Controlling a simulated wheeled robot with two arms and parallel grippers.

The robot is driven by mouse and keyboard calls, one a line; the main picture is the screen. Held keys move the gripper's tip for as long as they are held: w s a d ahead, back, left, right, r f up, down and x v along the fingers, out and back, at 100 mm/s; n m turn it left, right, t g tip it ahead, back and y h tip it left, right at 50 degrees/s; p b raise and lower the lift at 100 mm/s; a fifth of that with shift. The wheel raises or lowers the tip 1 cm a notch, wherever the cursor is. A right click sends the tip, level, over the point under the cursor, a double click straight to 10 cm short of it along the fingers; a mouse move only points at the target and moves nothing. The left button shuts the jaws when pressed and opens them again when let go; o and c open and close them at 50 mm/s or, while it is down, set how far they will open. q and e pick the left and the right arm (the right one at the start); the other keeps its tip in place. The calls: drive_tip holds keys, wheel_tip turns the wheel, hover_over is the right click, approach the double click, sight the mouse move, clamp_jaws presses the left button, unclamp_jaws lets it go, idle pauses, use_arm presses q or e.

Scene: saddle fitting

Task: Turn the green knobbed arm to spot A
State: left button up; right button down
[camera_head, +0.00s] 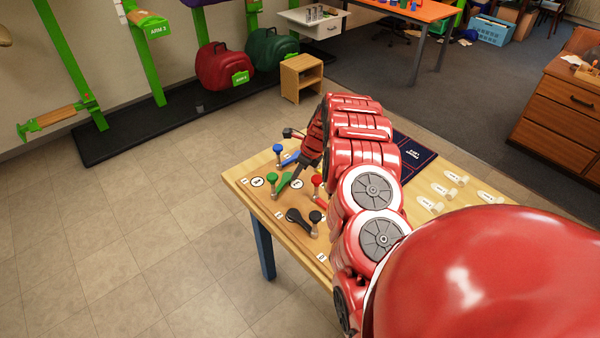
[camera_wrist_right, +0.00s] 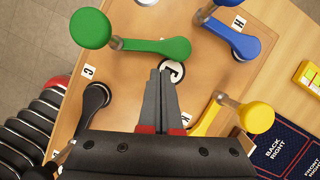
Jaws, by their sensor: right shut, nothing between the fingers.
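The green knobbed arm (camera_head: 283,181) lies flat on the wooden board, its round knob at its left end in the head view. It also shows in the wrist view (camera_wrist_right: 160,47), with its knob (camera_wrist_right: 90,28) at upper left. My right gripper (camera_wrist_right: 160,74) is shut and empty, its tips just beside the arm's broad end; I cannot tell if they touch. In the head view its fingers (camera_head: 299,170) are small. A round white lettered spot (camera_head: 257,181) lies left of the knob; its letter is too small to read surely. Another spot (camera_wrist_right: 174,71) is partly behind my fingertips. My left gripper is not in view.
Close around are a blue knobbed arm (camera_wrist_right: 232,40), a yellow one (camera_wrist_right: 210,118) and a black one (camera_wrist_right: 93,101). A red knob (camera_head: 317,181) stands beside my right arm. A dark blue mat (camera_head: 414,155) and several labelled pale pegs (camera_head: 455,178) lie further right on the table.

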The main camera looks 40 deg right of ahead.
drive_tip(key=shift+p+x, duration=0.4)
drive_tip(key=shift+x, duration=0.7)
drive_tip(key=shift+w+f, duration=0.25)
drive_tip(key=shift+f, duration=0.05)
drive_tip(key=shift+a+f, duration=0.1)
drive_tip(key=shift+f, duration=0.3)
drive_tip(key=shift+w+f, duration=0.2)
drive_tip(key=shift+w, duration=0.05)
drive_tip(key=shift+s, duration=0.1)
